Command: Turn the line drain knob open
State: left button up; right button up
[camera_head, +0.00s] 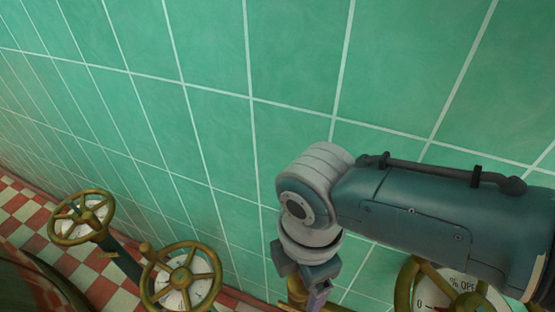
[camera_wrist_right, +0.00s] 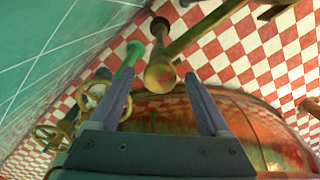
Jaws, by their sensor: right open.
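My right gripper (camera_head: 313,285) points down beside the green wall in the head view, with its fingertips partly cut off by the bottom edge. In the right wrist view the gripper (camera_wrist_right: 160,82) is open, with its two fingers apart. A brass fitting with a rounded end (camera_wrist_right: 160,74) shows between the fingertips. A small green piece (camera_wrist_right: 133,52) shows by the left fingertip; I cannot tell whether they touch. I cannot tell for sure which of these is the line drain knob. Brass also shows under the gripper in the head view (camera_head: 297,291). My left gripper is not in view.
Brass handwheels with white dials stand at left (camera_head: 81,217), lower middle (camera_head: 181,278) and lower right, beside my arm (camera_head: 405,288). In the right wrist view a brass pipe (camera_wrist_right: 205,28) crosses above a large copper vessel (camera_wrist_right: 250,112). The green tiled wall (camera_head: 210,60) is close.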

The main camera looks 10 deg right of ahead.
notch_tip(320, 180, up, 9)
jog(key=p, duration=0.4)
jog(key=shift+f, duration=0.1)
jog(key=shift+r, duration=0.55)
